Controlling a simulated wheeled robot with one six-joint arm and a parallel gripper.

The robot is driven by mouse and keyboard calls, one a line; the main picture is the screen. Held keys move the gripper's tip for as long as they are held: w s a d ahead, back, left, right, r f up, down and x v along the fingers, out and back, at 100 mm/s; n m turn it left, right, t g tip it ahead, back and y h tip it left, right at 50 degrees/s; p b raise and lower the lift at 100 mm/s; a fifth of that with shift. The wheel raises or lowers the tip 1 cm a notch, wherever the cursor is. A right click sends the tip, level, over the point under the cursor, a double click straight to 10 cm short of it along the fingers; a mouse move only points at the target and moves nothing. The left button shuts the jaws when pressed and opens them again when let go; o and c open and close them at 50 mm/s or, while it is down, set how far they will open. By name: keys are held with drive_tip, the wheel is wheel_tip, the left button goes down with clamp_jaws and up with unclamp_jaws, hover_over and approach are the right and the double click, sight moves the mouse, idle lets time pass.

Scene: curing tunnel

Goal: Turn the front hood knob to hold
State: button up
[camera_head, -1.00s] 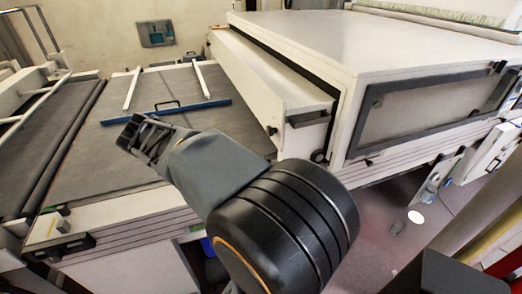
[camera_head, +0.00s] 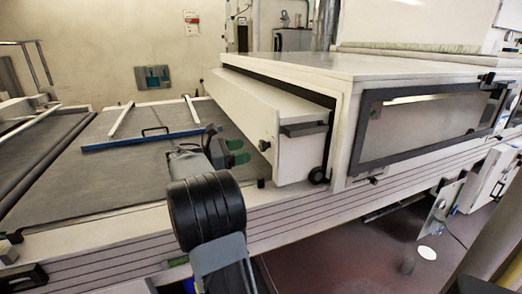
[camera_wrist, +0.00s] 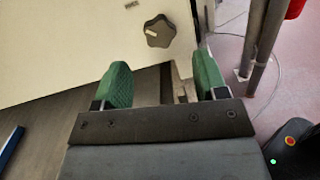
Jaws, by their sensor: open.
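A dark lobed knob (camera_wrist: 160,31) with a short white mark sits on a white panel in the wrist view. The mark lies on its left side. In the head view a small dark knob (camera_head: 264,145) shows on the near end of the white hood (camera_head: 255,105). My gripper (camera_head: 240,151) is open and empty, its green pads just left of that knob. In the wrist view the knob lies beyond and between the pads of my gripper (camera_wrist: 162,75), apart from them. Lettering near the knob is too small to read.
A black handle (camera_head: 304,129) juts from the hood's end, with a black round part (camera_head: 317,175) below it. A grey belt (camera_head: 130,175) with a blue bar (camera_head: 150,141) lies left. In the wrist view, grey posts (camera_wrist: 262,45) stand right over a pinkish floor.

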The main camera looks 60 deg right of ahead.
sight(260, 147)
drive_tip(key=shift+x, duration=3.6)
drive_tip(key=c, duration=0.9)
